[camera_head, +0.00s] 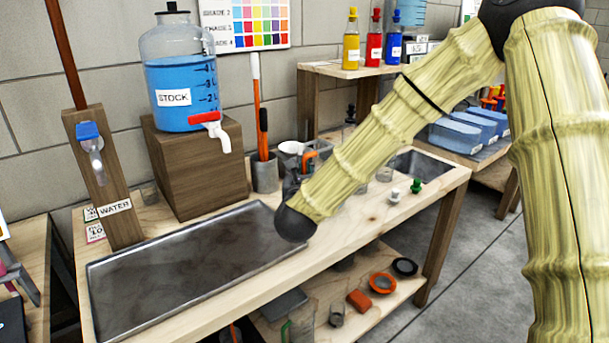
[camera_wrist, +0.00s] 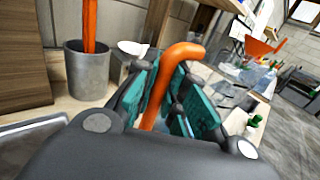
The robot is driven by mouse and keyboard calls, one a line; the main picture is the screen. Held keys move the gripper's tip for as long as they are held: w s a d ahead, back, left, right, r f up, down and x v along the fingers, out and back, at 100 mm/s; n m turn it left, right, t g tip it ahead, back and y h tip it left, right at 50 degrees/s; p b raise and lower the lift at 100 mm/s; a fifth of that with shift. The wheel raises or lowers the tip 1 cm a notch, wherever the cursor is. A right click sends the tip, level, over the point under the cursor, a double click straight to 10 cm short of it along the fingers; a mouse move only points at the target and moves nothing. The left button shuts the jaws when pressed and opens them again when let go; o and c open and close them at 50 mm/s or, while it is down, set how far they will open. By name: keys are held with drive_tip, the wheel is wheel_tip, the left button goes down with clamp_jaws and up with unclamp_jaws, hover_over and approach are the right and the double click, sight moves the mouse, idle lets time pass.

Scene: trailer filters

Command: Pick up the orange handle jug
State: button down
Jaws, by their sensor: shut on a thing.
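The orange handle (camera_wrist: 180,56) of the jug stands between the teal-padded fingers of my gripper (camera_wrist: 168,85) in the wrist view. The fingers are shut on this handle. In the head view a bit of the orange handle (camera_head: 311,156) shows just past my gripper (camera_head: 291,184), above the wooden bench. The jug's body is mostly hidden behind my gripper and arm, so I cannot tell whether it touches the bench.
A grey cup with orange-handled tools (camera_head: 265,175) stands left of the gripper, with a white bowl (camera_head: 292,147) close by. A wooden block (camera_head: 195,165) bears the STOCK bottle (camera_head: 180,80). A metal tray (camera_head: 180,265) lies in front. Small green-topped and white stoppers stand right.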

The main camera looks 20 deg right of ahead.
drive_tip(key=s+d+r+p, duration=0.1)
drive_tip(key=s+d+r, duration=0.1)
drive_tip(key=s, duration=1.1)
drive_tip(key=shift+r, duration=0.35)
drive_tip(key=p, duration=0.6)
drive_tip(key=shift+s+d, duration=0.15)
drive_tip(key=shift+s, duration=0.2)
drive_tip(key=s+p, duration=0.1)
drive_tip(key=p, duration=0.6)
drive_tip(key=shift+s, duration=0.35)
drive_tip(key=shift+s+p, duration=0.25)
drive_tip(key=shift+p, duration=0.25)
